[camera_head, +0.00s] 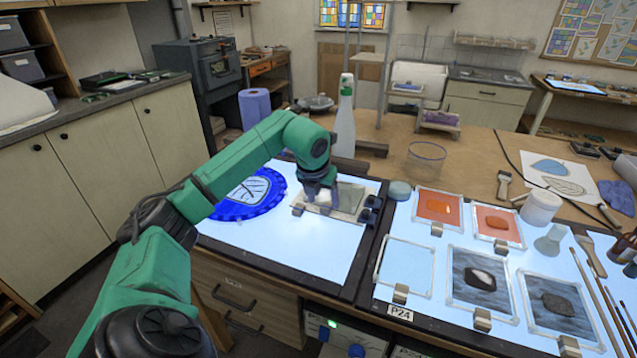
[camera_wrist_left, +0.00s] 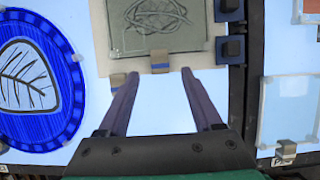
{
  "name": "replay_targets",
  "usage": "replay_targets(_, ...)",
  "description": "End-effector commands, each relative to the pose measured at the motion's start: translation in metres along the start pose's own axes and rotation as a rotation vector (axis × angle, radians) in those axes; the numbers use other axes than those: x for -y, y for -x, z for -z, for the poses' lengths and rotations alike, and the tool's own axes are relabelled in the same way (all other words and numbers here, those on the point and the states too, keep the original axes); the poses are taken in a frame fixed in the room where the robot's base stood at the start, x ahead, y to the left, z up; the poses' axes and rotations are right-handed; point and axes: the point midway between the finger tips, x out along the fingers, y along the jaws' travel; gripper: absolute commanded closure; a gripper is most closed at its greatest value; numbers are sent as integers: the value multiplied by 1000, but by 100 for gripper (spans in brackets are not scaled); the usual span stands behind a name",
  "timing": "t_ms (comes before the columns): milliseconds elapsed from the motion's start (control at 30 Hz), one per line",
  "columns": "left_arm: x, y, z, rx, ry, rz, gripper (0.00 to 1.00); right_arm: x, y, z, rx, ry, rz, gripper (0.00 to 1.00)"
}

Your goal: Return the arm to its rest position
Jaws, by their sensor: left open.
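My left arm reaches in from the left in the head view. Its gripper (camera_head: 320,196) is over the near side of a grey glass pane on a pale board (camera_head: 347,213). In the left wrist view the gripper (camera_wrist_left: 158,73) has its two fingers apart, with bare lit surface between them. The grey pane (camera_wrist_left: 160,25), with dark scribbled lines, lies beyond the fingertips, and nothing is held. A small clip (camera_wrist_left: 160,60) sits on its near edge, between the fingertips. Whether the fingers touch the board is unclear. My right gripper is out of view.
A blue round panel with a leaf drawing (camera_head: 248,192) lies left of the gripper on the light table (camera_head: 290,255). Dark blocks (camera_head: 370,208) stand right of the board. Framed panes (camera_head: 438,206) lie further right. A spray bottle (camera_head: 345,118) and purple roll (camera_head: 255,107) stand behind.

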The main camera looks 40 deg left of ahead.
Motion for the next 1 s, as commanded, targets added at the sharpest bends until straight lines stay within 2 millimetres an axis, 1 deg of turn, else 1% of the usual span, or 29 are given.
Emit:
replay_targets(33, 0, 11, -1, 7, 0, 1, 33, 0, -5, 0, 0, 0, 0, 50)
replay_targets(100, 0, 31, -1, 8, 0, 0, 33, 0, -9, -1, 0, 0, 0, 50)
replay_targets(233, 0, 71, -1, 8, 0, 2, 33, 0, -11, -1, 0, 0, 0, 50)
replay_targets(333, 0, 94, -1, 6, 1, 2, 33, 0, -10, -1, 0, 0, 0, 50)
replay_targets(400, 0, 104, -1, 4, 1, 1, 33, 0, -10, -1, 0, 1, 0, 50)
replay_targets(500, 0, 112, 0, 2, 1, 1, 33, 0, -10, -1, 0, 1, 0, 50)
replay_targets(767, 0, 114, -1, 1, 0, 1, 33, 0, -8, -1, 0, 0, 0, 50)
replay_targets(833, 0, 124, -5, 1, 1, 1, 33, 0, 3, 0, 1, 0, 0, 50)
replay_targets(1000, 0, 160, -20, 1, 1, 1, 33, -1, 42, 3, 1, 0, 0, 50)
